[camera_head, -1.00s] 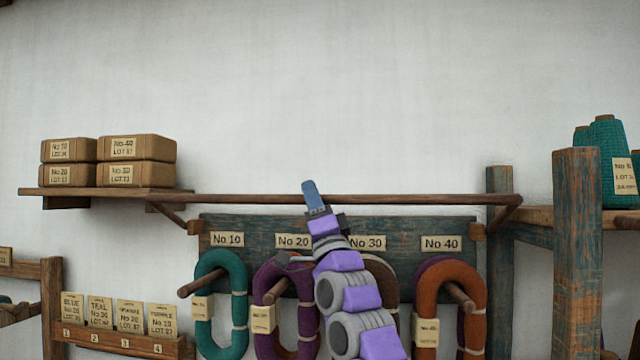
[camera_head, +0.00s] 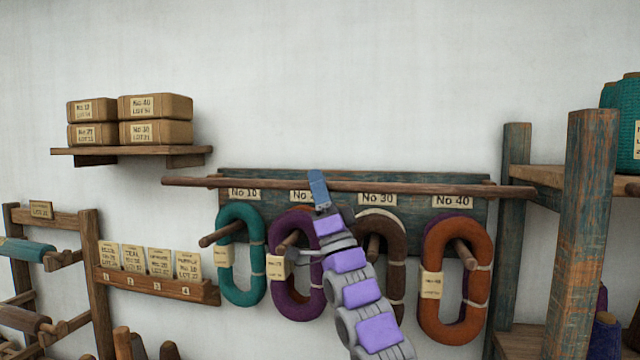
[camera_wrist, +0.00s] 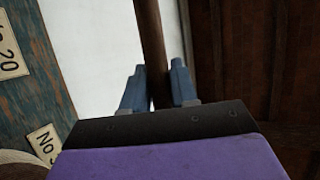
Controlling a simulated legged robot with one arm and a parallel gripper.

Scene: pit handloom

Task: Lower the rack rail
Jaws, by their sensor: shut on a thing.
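The rack rail (camera_head: 420,188) is a long brown wooden bar across the front of the blue-green rack board (camera_head: 350,172). It crosses just above the number labels, overlapping the board's upper part. My gripper (camera_head: 318,188) is on the rail near its middle, by the partly covered No 20 label. In the wrist view, the rail (camera_wrist: 151,35) runs between the two blue fingers of my gripper (camera_wrist: 158,85), which are shut on it. My arm hides part of the board and hanks.
Teal (camera_head: 228,280), purple (camera_head: 284,300), brown (camera_head: 394,240) and orange (camera_head: 440,310) hanks hang on pegs below the rail. A shelf (camera_head: 130,153) with wrapped packets is at left. A post (camera_head: 580,240) and shelving stand at right.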

